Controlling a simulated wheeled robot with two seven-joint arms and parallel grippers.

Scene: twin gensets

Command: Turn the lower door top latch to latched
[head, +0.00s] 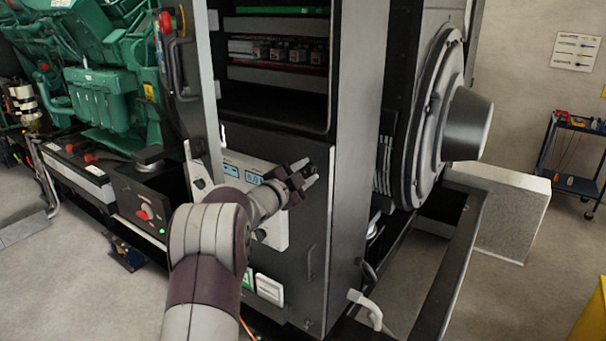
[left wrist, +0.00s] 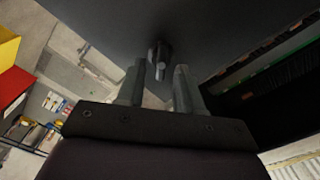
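The lower door (head: 318,225) is the dark panel on the cabinet's front, below an open compartment, and it looks closed. My left gripper (head: 304,176) is in front of this door's upper right part. In the left wrist view, a small dark latch (left wrist: 160,56) stands out from the dark door face. My left gripper's two fingers (left wrist: 160,84) are apart, and the latch shows in the gap just beyond their tips, with no clear contact. In the head view the latch is not distinguishable behind the gripper. My right gripper is in neither view.
The open compartment (head: 275,103) is above the door. A control panel with displays (head: 241,172) sits left of my gripper, partly behind my arm. A green engine (head: 105,100) is at left, a large round housing (head: 432,120) at right. A blue cart (head: 575,184) stands far right.

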